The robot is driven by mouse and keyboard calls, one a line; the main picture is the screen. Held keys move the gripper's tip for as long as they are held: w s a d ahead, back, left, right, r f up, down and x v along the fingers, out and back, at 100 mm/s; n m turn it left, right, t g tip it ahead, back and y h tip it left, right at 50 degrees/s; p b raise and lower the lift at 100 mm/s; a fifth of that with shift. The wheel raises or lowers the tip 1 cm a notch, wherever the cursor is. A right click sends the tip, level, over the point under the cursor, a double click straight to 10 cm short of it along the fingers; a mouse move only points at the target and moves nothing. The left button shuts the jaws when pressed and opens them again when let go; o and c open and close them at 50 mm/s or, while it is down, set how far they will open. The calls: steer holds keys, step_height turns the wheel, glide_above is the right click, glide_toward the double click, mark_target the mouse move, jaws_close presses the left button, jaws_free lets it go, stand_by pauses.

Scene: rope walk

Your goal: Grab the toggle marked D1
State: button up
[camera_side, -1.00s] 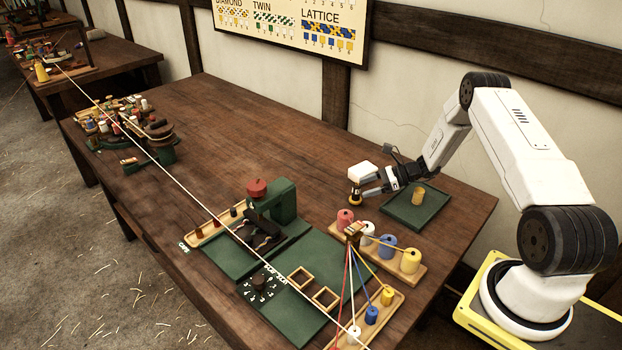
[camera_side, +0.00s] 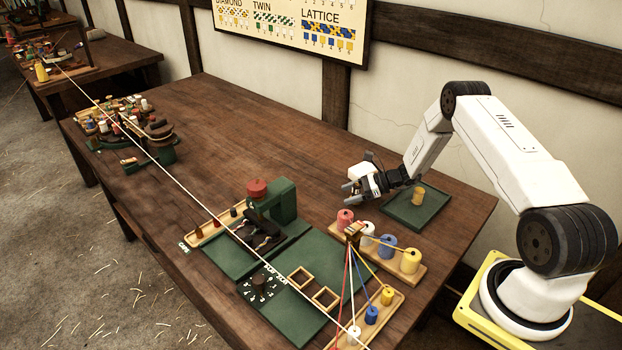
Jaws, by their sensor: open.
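No marking D1 is legible in this view, so I cannot tell which piece is the toggle. My gripper (camera_side: 348,192) is open, with its jaws pointing left above the table, behind the red spool. I see nothing clearly between the jaws. A small white block (camera_side: 369,158) shows just above and behind them; I cannot tell whether it is part of my gripper. A green tray (camera_side: 412,220) lies to the right of the jaws, with a small yellow cylinder (camera_side: 419,188) in it.
A wooden rack of colored spools (camera_side: 387,246) stands in front of my gripper. A green machine with a red knob (camera_side: 257,188) stands to the left. A taut white cord (camera_side: 190,197) crosses the table. The back middle of the table is clear.

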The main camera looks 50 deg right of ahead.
stand_by(0.3)
jaws_close()
steer(key=shift+r, duration=0.2)
steer(key=shift+r, duration=0.85)
steer(key=s+a+r, duration=0.2)
steer(key=s+r, duration=0.3)
steer(key=s, duration=0.1)
steer(key=s+a+r, duration=0.2)
steer(key=s+r, duration=0.4)
steer(key=s, duration=0.1)
steer(key=shift+s+a, duration=0.15)
steer(key=shift+a, duration=0.15)
